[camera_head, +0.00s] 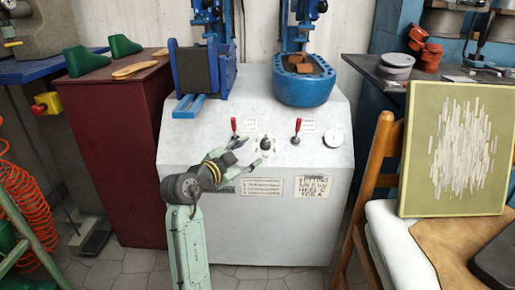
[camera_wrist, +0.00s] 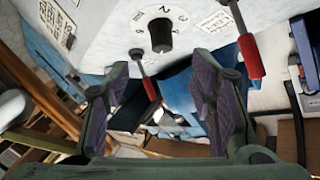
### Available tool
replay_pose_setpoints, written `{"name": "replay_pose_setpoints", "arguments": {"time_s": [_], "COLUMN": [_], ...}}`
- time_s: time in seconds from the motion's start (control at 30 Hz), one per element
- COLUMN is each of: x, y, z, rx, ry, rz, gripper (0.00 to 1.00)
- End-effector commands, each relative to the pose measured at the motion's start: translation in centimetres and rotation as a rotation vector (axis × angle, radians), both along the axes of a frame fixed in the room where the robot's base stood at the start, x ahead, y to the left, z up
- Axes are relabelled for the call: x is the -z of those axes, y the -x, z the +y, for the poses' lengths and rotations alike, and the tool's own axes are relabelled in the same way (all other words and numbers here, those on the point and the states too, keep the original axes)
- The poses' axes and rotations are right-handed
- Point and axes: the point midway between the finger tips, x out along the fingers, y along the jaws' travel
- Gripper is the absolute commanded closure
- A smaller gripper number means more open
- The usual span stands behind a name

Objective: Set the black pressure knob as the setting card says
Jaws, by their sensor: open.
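The black pressure knob (camera_head: 265,143) sits on the sloped top panel of the white machine, between two red-handled levers. In the wrist view the knob (camera_wrist: 160,34) is at the top, on a pale dial with numbers around it; its pointer direction is not clear. My gripper (camera_head: 250,151) is open and empty at the front of the panel, just left of the knob and apart from it. In the wrist view my gripper's (camera_wrist: 160,68) spread fingers sit below the knob. The setting card (camera_head: 313,187) is on the machine's front; its lettering is too small to read surely.
Red levers stand left (camera_head: 233,125) and right (camera_head: 296,130) of the knob. A round white gauge (camera_head: 332,138) is farther right. A blue vise-like fixture (camera_head: 202,72) and blue basin (camera_head: 305,88) stand above the panel. A wooden chair (camera_head: 375,185) is at right.

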Motion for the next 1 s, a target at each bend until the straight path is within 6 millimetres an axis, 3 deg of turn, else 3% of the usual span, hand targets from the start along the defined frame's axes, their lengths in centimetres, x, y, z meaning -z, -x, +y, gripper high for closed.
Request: {"name": "replay_pose_setpoints", "arguments": {"time_s": [0.23, 0.67, 0.77, 0.87, 1.0], "x": [-0.4, -1.0, -3.2, -6.8, -12.9], "y": [2.3, 2.4, 2.5, 3.1, 6.2], "z": [1.5, 2.2, 4.8, 9.0, 15.9], "rx": [0.000, -0.026, -0.123, -0.274, -0.500], "ry": [0.000, 0.010, 0.048, 0.114, 0.225], "rz": [0.000, -0.012, -0.060, -0.150, -0.327], "gripper": [0.50, 0.50, 0.50, 0.50, 0.50]}}
